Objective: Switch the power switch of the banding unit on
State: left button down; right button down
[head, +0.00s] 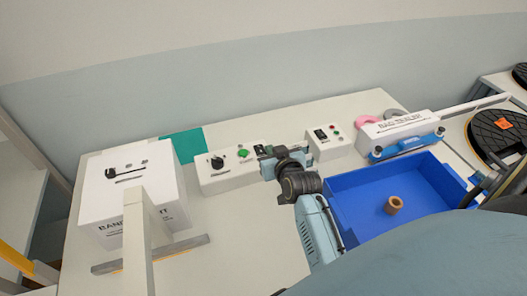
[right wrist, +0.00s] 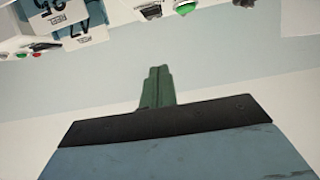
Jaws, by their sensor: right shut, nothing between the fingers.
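The banding unit (head: 112,200) is a white box at the left of the table in the head view, its lettering partly hidden by a pale post. To its right, a low white control box (head: 232,178) carries a black knob (head: 217,162) and a green button (head: 242,153). I cannot tell which control is the power switch, or its state. My right gripper (head: 266,155) is at the right end of this box; contact cannot be told. In the right wrist view its green fingers (right wrist: 157,88) are shut and empty. My left gripper is not in view.
A second small box (head: 328,145) has a dark switch and red and green buttons. A blue tray (head: 345,220) holds a brown roll (head: 393,205). The bag sealer (head: 400,130) stands behind it.

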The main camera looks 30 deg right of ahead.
send_over(263, 152)
jog(key=s, duration=0.1)
jog(key=f, duration=0.3)
jog(key=shift+a+b, duration=0.35)
jog(key=shift+a, duration=0.05)
jog(key=f, duration=0.2)
jog(key=shift+s+f, duration=0.25)
jog(key=shift+f, duration=0.05)
jog(key=shift+s+f, duration=0.1)
jog(key=shift+f, duration=0.5)
jog(key=shift+a, duration=0.1)
